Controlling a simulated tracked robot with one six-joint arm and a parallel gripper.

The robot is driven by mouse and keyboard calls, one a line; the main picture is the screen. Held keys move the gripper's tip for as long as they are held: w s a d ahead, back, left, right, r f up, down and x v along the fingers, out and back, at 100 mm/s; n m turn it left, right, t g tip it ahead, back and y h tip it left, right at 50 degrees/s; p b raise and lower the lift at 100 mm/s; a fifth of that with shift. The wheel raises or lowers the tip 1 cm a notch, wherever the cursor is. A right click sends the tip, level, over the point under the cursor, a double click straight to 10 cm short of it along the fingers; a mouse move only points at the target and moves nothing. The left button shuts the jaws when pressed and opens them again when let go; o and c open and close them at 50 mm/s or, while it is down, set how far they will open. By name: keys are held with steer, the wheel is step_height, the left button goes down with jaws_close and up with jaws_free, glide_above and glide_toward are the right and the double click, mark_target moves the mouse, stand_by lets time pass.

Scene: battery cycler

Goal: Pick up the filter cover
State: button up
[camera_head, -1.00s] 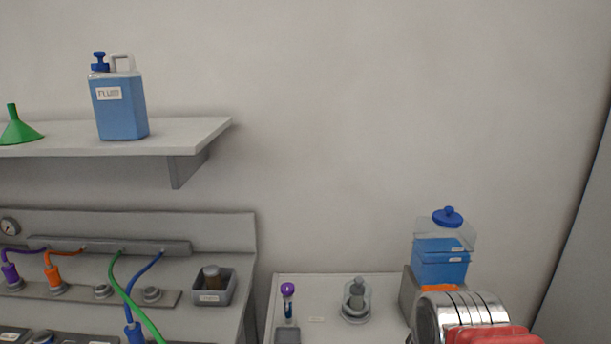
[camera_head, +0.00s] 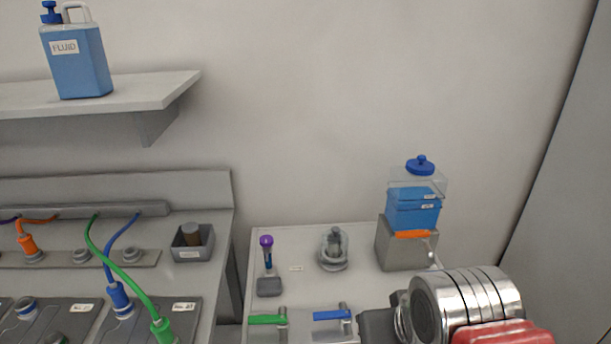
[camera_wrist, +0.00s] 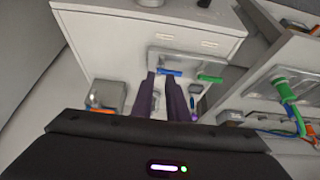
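The likely filter cover (camera_head: 336,243) is a clear dome over a grey part, upright on a round grey base on the white counter in the head view. I cannot make it out in the wrist view, where my fingers and wrist body hide part of the counter. My gripper (camera_wrist: 161,79) shows in the wrist view as two purple fingers with a gap between them, open and with nothing visible held. Its fingertips point toward the blue valve handle (camera_wrist: 171,72). In the head view my arm is at the lower right, in front of the dome and to its right.
On the counter, a purple-capped tube (camera_head: 267,250) stands left of the dome and a grey dispenser with a blue fluid tank (camera_head: 413,210) to its right. Green (camera_head: 266,319) and blue (camera_head: 332,315) handles are in front. A cable bench (camera_head: 205,220) is on the left.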

steer(key=o, duration=0.3)
steer(key=shift+w+d+f, duration=0.1)
steer(key=shift+f, duration=0.3)
steer(key=o, duration=0.4)
steer(key=shift+w+d+f+g, duration=0.25)
steer(key=shift+w+f+g, duration=0.5)
steer(key=shift+f, duration=0.2)
steer(key=o, duration=0.9)
steer(key=shift+g, duration=0.45)
steer(key=w, duration=0.7)
steer(key=shift+w+d+f, duration=0.25)
steer(key=shift+w+f, duration=0.05)
steer(key=shift+o, duration=0.6)
steer(key=w+f+n, duration=0.1)
steer(key=w+f, duration=0.1)
steer(key=w, duration=0.9)
steer(key=w+d+f+y, duration=0.1)
steer(key=w+f, duration=0.1)
steer(key=w, duration=1)
steer(key=shift+d+n+g, duration=0.15)
steer(key=shift+n+g, duration=0.15)
steer(key=shift+n, duration=0.1)
steer(key=w+r+n+t+y, duration=0.1)
steer(key=w+r+n, duration=0.2)
steer(key=w, duration=0.5)
steer(key=shift+a+r+n, duration=0.25)
steer(key=shift+r+n, duration=0.05)
steer(key=shift+r, duration=0.25)
